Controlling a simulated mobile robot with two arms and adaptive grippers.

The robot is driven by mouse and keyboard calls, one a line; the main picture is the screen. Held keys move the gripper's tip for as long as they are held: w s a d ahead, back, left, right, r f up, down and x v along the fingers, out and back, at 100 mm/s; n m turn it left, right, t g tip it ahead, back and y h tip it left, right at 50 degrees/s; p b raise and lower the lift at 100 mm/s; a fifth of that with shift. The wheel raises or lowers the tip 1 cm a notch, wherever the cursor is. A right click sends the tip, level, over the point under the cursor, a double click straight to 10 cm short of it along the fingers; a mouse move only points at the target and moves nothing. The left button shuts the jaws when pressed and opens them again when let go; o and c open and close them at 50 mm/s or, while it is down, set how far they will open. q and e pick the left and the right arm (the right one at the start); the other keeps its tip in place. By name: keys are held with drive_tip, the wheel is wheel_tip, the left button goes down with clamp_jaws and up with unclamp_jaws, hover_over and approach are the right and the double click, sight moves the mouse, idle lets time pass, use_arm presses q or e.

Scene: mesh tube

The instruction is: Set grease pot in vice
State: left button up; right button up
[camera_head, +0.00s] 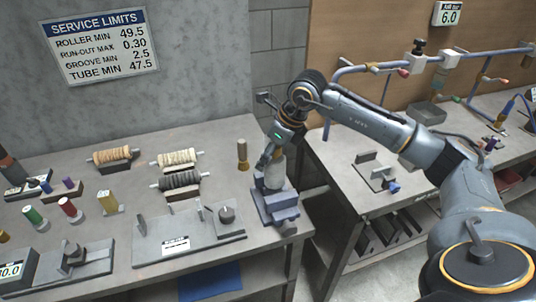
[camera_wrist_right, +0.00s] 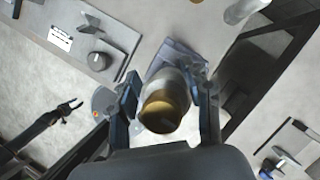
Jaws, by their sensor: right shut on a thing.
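The grease pot (camera_head: 276,172) is a pale grey cylinder directly above the blue-grey vice (camera_head: 277,206) at the bench's right edge. Its brown-gold end (camera_wrist_right: 162,112) faces the camera in the right wrist view. My right gripper (camera_head: 272,157) points down and is shut on the pot, with one finger on each side (camera_wrist_right: 165,100). The pot's lower end is at the vice jaws; I cannot tell whether it is seated between them. The vice (camera_wrist_right: 178,55) is partly hidden behind the pot in the wrist view.
A grey plate with a knob (camera_head: 190,234) lies left of the vice. A brown-topped cylinder (camera_head: 242,155) stands behind it. Wound rollers (camera_head: 177,158) and coloured spools (camera_head: 68,208) occupy the bench's left. A gap separates this bench from the right bench (camera_head: 345,175).

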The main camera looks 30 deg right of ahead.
drive_tip(key=shift+f+b, duration=2)
drive_tip(key=shift+f, duration=0.3)
idle(1.5)
drive_tip(key=o, duration=1.5)
drive_tip(key=v, duration=1.2)
